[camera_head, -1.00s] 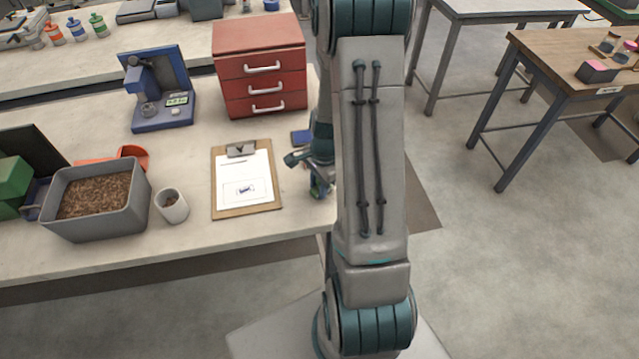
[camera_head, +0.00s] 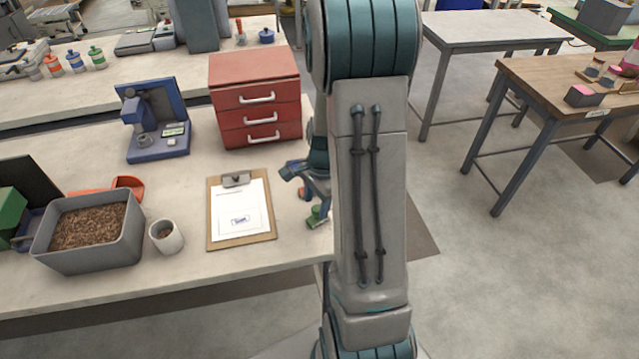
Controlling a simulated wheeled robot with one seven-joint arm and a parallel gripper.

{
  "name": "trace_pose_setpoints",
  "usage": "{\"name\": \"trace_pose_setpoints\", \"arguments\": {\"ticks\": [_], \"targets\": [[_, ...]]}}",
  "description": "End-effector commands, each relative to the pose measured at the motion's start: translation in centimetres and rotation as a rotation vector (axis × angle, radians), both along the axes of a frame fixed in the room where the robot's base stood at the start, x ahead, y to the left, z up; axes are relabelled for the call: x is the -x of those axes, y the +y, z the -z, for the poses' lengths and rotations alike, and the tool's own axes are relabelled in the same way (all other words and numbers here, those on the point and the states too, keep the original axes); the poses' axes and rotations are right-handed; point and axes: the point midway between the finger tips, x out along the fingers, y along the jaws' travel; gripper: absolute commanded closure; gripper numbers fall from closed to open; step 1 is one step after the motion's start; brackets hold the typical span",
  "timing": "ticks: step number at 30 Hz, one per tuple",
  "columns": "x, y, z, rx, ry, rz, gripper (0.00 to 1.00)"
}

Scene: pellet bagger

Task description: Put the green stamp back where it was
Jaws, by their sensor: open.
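The green stamp (camera_head: 316,216) is on the bench near its right end, to the right of the clipboard (camera_head: 214,240). It is small and partly hidden by my arm. My gripper (camera_head: 308,192) is just above and behind the stamp in the picture, open, with no thing seen between its fingers. My forearm hides part of the gripper. The clipboard holds a white sheet with a dark blue stamped mark in a box. The dark blue ink pad seen earlier beside the clipboard is now mostly hidden behind my gripper.
A red drawer unit (camera_head: 255,101) stands behind the clipboard. A blue press-like device (camera_head: 155,125), a grey bin of brown pellets (camera_head: 88,233) and a cup (camera_head: 166,237) stand to the left. The bench's right edge is close to the stamp.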

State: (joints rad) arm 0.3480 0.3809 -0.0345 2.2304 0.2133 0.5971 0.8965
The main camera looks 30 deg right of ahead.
Motion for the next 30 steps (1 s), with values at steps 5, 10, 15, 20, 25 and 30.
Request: {"name": "trace_pose_setpoints", "arguments": {"ticks": [5,10,15,20,25,30], "targets": [[-0.1,-0.4,-3.5,0.002,-0.004,-0.001,0.52],[-0.1,-0.7,-5.9,0.001,-0.002,0.000,0.52],[0.0,-0.6,-7.2,0.002,-0.008,-0.018,0.52],[0.9,1.5,-9.9,0.023,-0.061,-0.189,0.52],[3.2,5.2,-14.0,0.077,-0.157,-0.522,0.52],[6.5,8.4,-17.2,0.152,-0.243,-0.865,0.52]]}}
